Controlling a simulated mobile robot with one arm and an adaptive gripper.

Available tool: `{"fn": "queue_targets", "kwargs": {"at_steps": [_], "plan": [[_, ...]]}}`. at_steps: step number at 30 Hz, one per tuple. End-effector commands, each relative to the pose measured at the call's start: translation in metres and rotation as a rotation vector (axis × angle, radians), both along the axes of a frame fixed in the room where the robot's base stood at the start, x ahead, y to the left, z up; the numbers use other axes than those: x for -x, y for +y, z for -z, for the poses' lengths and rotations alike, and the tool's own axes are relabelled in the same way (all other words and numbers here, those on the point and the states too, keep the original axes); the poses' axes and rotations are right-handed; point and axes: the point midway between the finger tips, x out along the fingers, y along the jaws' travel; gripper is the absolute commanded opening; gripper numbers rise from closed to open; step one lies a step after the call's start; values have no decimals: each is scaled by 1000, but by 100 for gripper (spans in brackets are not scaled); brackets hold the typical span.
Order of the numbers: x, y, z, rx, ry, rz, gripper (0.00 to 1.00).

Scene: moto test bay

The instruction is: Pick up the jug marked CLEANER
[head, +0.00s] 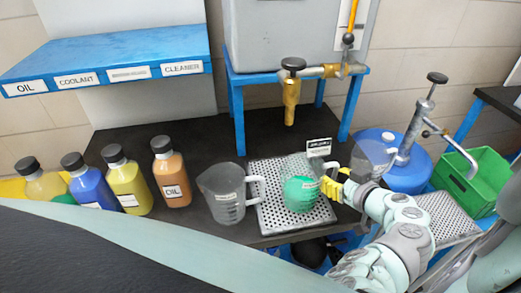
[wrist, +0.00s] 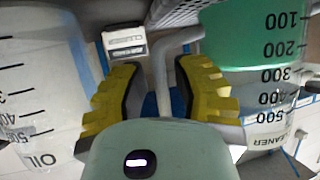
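The jug marked CLEANER (wrist: 262,45) is clear, holds green liquid and fills the right of the wrist view. In the head view the jug with green liquid (head: 300,196) stands on a perforated metal tray; its label is too small to read there. My gripper (head: 336,184) is at its right side, by the handle. In the wrist view my gripper (wrist: 158,80) has its yellow fingers apart. The jug's grey handle (wrist: 162,72) lies between them, closer to the right finger. Whether that finger touches it I cannot tell.
A clear jug marked OIL (wrist: 35,85) is close on the other side of my gripper. Another clear jug (head: 222,200) stands left of the tray (head: 268,215). Several bottles, one an OIL bottle (head: 171,175), stand further left. A small sign (head: 319,147) stands behind.

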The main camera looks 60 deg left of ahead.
Motion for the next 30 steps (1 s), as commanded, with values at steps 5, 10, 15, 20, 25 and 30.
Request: {"fn": "queue_targets", "kwargs": {"at_steps": [5,10,15,20,25,30], "plan": [[1,5,2,1,-1,-4,28],[1,5,2,1,-1,-4,28],[1,5,2,1,-1,-4,20],[0,5,2,1,-1,-3,4],[0,5,2,1,-1,-2,0],[0,4,2,1,-1,-2,0]]}}
